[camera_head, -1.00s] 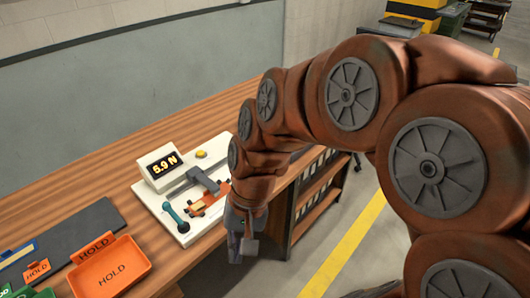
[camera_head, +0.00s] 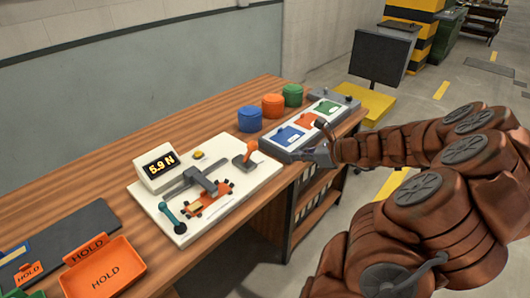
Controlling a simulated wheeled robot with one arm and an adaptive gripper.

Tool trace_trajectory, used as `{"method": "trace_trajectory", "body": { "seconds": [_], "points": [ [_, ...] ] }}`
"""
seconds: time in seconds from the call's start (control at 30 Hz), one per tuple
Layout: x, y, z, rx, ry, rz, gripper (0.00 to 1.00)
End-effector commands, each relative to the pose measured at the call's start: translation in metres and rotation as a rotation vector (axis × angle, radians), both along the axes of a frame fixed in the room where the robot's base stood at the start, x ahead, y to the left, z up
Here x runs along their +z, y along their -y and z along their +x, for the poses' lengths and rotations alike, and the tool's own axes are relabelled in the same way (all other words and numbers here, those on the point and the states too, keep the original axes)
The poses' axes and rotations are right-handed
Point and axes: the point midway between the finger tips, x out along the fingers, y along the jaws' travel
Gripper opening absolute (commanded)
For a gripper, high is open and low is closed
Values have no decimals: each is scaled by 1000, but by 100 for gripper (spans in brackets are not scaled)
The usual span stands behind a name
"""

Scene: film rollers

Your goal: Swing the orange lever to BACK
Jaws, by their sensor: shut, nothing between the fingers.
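The lever with an orange handle (camera_head: 251,147) stands on a small dark base at the right end of a white board (camera_head: 258,178). Its handle is upright and leans slightly right. No BACK marking can be read. My gripper (camera_head: 314,155) is shut and empty. It is to the right of the lever, apart from it, at the front edge of a grey panel (camera_head: 275,143). The fingertips are small in this view.
The board also carries a display (camera_head: 159,168) reading 5.9 N, a grey arm fixture (camera_head: 200,180) and a teal-ended handle (camera_head: 172,218). Blue (camera_head: 250,119), orange (camera_head: 273,106) and green (camera_head: 293,95) round containers stand behind the panel. An orange HOLD tray (camera_head: 106,270) is at left.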

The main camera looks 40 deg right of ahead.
Motion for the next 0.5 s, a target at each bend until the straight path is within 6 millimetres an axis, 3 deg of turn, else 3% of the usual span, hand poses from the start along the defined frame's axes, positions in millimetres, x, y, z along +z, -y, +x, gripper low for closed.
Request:
{"method": "trace_trajectory", "body": {
  "seconds": [0.1,0.5],
  "points": [
    [-2,8,-2,-30,0,18,0],
    [-4,5,3,-24,0,15,0]
  ]
}}
